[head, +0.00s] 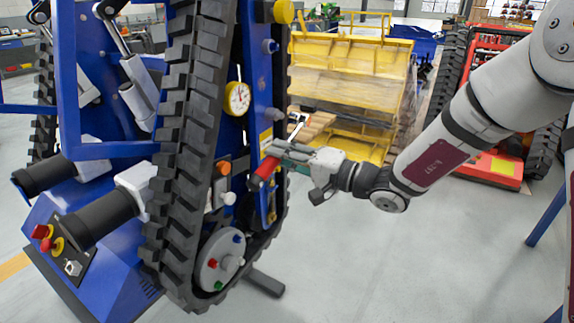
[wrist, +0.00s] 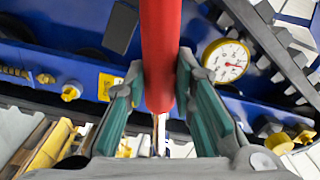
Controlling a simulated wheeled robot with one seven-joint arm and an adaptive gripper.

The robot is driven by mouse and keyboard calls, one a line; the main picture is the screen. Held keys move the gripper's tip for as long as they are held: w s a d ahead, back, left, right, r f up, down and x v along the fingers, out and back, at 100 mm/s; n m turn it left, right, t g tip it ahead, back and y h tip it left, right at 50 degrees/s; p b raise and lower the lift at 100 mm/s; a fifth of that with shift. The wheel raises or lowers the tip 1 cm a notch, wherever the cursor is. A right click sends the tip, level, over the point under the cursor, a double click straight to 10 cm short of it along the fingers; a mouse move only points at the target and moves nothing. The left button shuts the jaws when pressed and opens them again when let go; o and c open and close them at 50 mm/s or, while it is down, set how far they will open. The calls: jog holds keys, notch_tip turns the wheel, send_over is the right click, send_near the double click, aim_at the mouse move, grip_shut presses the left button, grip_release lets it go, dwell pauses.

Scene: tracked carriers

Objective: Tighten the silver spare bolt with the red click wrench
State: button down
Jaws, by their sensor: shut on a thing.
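The red click wrench (head: 265,168) is held by its handle in my gripper (head: 277,152). In the wrist view the red handle (wrist: 160,45) runs between the two green-lined fingers of my gripper (wrist: 158,80), which are shut on it. A steel shaft (wrist: 160,130) comes out of its lower end. In the head view the wrench is tilted, with its metal end (head: 297,122) up and to the right. I cannot tell for sure which part is the silver spare bolt. The wheel hub (head: 208,272) at the lower track carries several coloured bolts.
The blue tracked carrier (head: 115,250) fills the left, its black track (head: 180,150) close to my gripper. A round gauge (head: 237,98) and an orange knob (head: 224,168) are on its side. A yellow carrier (head: 350,65) and a red one (head: 500,165) stand behind. Grey floor is clear at front right.

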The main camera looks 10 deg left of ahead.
jog(key=w+d+f+n+b, duration=0.2)
jog(key=w+f+n+b, duration=0.5)
jog(key=n+b, duration=0.3)
jog(key=shift+d+f+n+b, duration=0.3)
jog(key=shift+f+b, duration=0.55)
jog(key=shift+b, duration=1.45)
jog(key=shift+x, duration=1.65)
dwell(1.7)
jog(key=c, duration=1.9)
grip_release()
jog(key=shift+c, duration=0.2)
grip_shut()
